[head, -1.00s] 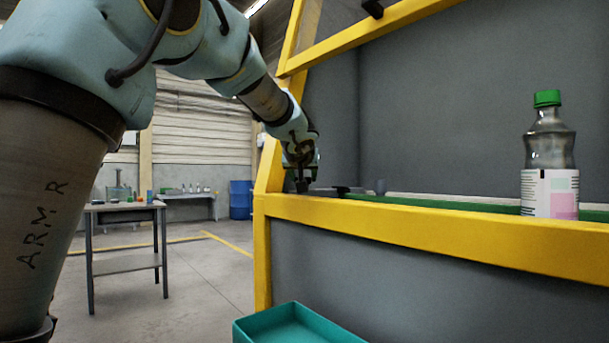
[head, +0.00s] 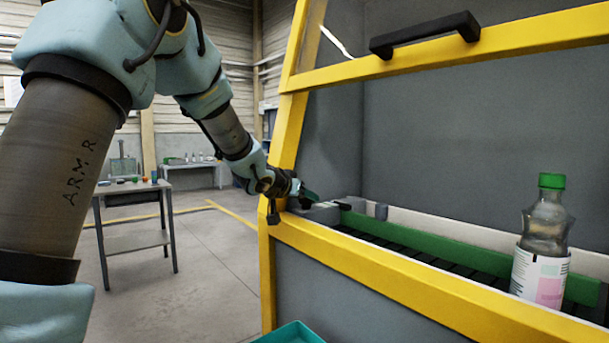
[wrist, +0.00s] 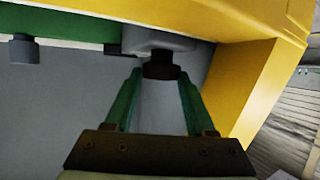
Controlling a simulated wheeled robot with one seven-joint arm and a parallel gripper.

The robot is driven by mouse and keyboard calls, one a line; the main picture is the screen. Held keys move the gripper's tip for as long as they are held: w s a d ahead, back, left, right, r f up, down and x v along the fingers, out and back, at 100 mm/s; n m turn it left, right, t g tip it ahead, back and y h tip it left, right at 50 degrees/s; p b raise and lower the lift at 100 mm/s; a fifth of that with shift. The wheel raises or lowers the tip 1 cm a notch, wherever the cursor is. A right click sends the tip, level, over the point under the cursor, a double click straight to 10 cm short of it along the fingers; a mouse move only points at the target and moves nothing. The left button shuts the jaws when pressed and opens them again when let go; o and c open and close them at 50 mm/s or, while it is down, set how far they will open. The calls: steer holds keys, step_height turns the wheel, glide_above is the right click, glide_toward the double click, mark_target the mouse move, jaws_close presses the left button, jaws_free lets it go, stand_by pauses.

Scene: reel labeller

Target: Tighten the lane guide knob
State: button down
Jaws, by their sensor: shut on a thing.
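The lane guide knob (wrist: 161,66) is a short black cylinder below a grey bracket (wrist: 160,39) in the wrist view. My gripper (wrist: 160,76) has green fingers, one on each side of the knob, and is shut on it. In the head view my gripper (head: 309,196) reaches over the yellow frame's left corner to the grey block (head: 322,212) at the guide's end. The knob cannot be made out clearly there. The green lane guide (head: 430,238) runs along the conveyor to the right.
A green-capped bottle (head: 543,245) stands on the dark conveyor at right. The yellow frame (head: 400,283) borders the front; a raised guard with a black handle (head: 425,35) is above. A teal bin (head: 292,334) is below. A table (head: 135,188) stands behind on open floor.

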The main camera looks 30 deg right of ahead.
steer(key=shift+w+a+r+m+g+h+p, duration=0.25)
steer(key=shift+m+g+p, duration=0.45)
steer(key=shift+p, duration=1.55)
steer(key=shift+s+d+m+g+h+p, duration=0.15)
steer(key=shift+m+g+h+p, duration=0.35)
steer(key=shift+p, duration=1.7)
steer(key=shift+w+m+g+p, duration=0.1)
steer(key=shift+m+g+p, duration=0.35)
steer(key=shift+p, duration=0.4)
steer(key=shift+f+m+g+p, duration=0.25)
steer(key=shift+f+g+p, duration=0.1)
steer(key=shift+p, duration=0.35)
steer(key=shift+c, duration=1.2)
jaws_free()
steer(key=shift+r, duration=0.1)
steer(key=shift+w, duration=0.15)
steer(key=t+b, duration=0.1)
steer(key=b, duration=0.2)
steer(key=shift+f+n+b, duration=0.25)
steer(key=shift+n+b, duration=0.1)
steer(key=shift+n, duration=0.05)
steer(key=n+t+y+b, duration=0.1)
steer(key=n+t+b, duration=0.1)
steer(key=b, duration=0.5)
steer(key=shift+s+f, duration=0.1)
steer(key=shift+s, duration=0.1)
